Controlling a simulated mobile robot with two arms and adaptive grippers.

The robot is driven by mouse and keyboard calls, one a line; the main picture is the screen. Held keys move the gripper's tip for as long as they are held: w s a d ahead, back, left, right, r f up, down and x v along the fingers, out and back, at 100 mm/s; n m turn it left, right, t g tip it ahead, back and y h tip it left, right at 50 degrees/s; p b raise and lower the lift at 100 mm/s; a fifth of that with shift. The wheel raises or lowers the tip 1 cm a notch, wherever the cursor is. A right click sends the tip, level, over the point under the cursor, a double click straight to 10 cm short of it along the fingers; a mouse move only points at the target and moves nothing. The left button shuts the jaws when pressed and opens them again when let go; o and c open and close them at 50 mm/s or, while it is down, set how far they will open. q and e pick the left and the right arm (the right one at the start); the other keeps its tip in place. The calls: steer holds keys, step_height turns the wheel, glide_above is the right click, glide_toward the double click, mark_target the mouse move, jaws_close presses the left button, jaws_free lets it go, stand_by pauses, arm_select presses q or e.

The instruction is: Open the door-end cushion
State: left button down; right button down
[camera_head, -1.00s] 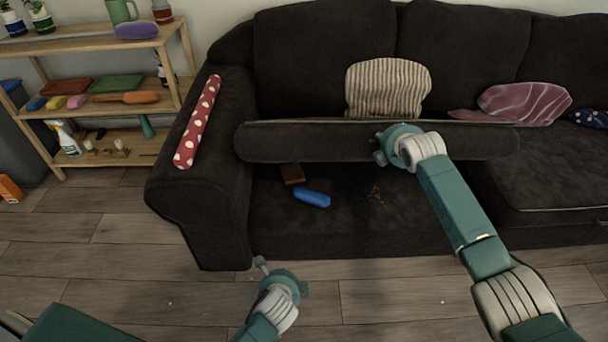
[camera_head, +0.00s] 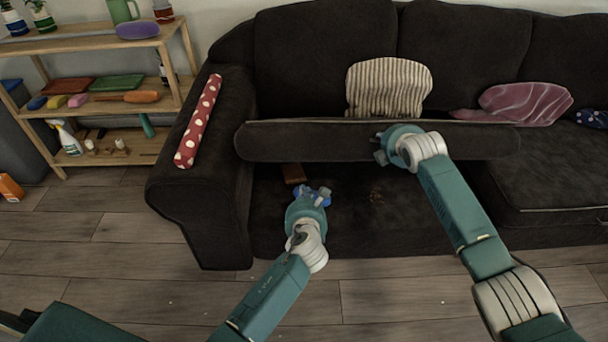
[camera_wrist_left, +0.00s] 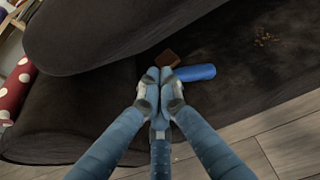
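The dark seat cushion (camera_head: 300,142) at the sofa's left end is tilted up, with its front edge raised above the sofa base (camera_head: 350,225). My right gripper (camera_head: 388,146) is at its front face; its fingers are partly hidden, so its grip is unclear. My left gripper (camera_head: 313,192) is over the base below the cushion, at a blue rounded object (camera_wrist_left: 195,73). In the left wrist view its fingertips (camera_wrist_left: 160,75) lie close together, just left of that object. Whether they touch it is unclear. A brown block (camera_head: 293,173) lies behind, with crumbs (camera_head: 376,196) to the right.
A red spotted bolster (camera_head: 198,122) lies on the left sofa arm. A striped pillow (camera_head: 389,88) and a mauve cloth-like pillow (camera_head: 525,103) are behind the raised cushion. A wooden shelf (camera_head: 140,103) stands left. The floor in front is clear.

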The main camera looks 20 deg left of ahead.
steer(key=shift+w+r, duration=0.1)
steer(key=shift+r, duration=0.1)
arm_select(q)
steer(key=shift+w+a+r, duration=0.3)
steer(key=shift+w, duration=0.55)
steer(key=shift+w+a+r, duration=0.25)
steer(key=shift+w+r, duration=0.1)
steer(key=shift+w, duration=0.55)
steer(key=shift+w+a+r, duration=0.3)
steer(key=shift+w, duration=0.55)
